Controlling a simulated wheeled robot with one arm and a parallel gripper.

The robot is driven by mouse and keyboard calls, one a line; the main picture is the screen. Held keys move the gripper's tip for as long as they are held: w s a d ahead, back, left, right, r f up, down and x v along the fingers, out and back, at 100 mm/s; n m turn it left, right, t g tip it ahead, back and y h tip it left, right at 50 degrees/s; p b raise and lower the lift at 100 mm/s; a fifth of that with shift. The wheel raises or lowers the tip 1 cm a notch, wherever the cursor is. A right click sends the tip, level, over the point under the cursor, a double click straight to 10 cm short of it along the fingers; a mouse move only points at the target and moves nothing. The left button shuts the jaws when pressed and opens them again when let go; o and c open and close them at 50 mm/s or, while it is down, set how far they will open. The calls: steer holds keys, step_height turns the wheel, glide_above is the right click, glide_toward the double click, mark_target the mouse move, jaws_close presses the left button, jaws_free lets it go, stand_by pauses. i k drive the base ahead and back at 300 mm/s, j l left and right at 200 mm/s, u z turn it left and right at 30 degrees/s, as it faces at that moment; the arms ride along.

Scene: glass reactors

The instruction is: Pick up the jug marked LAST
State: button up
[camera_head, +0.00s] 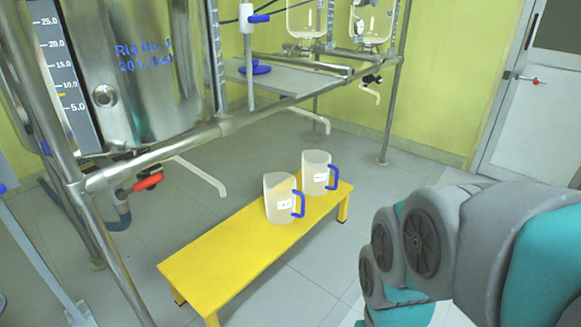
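Two translucent white jugs with blue handles stand upright on a low yellow bench (225,262). The nearer jug (278,190) is to the left and has a small white label. The farther jug (314,163) is just behind it to the right, also with a small white label. Both handles point right. The label print is too small to read, so I cannot tell which is marked LAST. My grey and teal arm is at the lower right, apart from both jugs. My gripper is not in view.
A steel tank (150,100) on a tubular frame stands at the left, with a red-handled valve (148,182). A frame with glass vessels (305,18) stands behind the bench. The bench's left half is bare. Floor is open around its right and front.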

mark_target(281, 191)
steer(key=i+l+u, duration=0.3)
steer(key=l, duration=0.35)
steer(key=i+l+u, duration=0.1)
steer(key=i+l, duration=0.2)
steer(key=i+l+u, duration=0.15)
steer(key=l, duration=0.25)
steer(key=i+l+u, duration=0.15)
steer(key=l, duration=0.25)
steer(key=i+l+u, duration=0.15)
steer(key=l, duration=0.25)
steer(key=i+l+u, duration=0.1)
steer(key=l, duration=0.3)
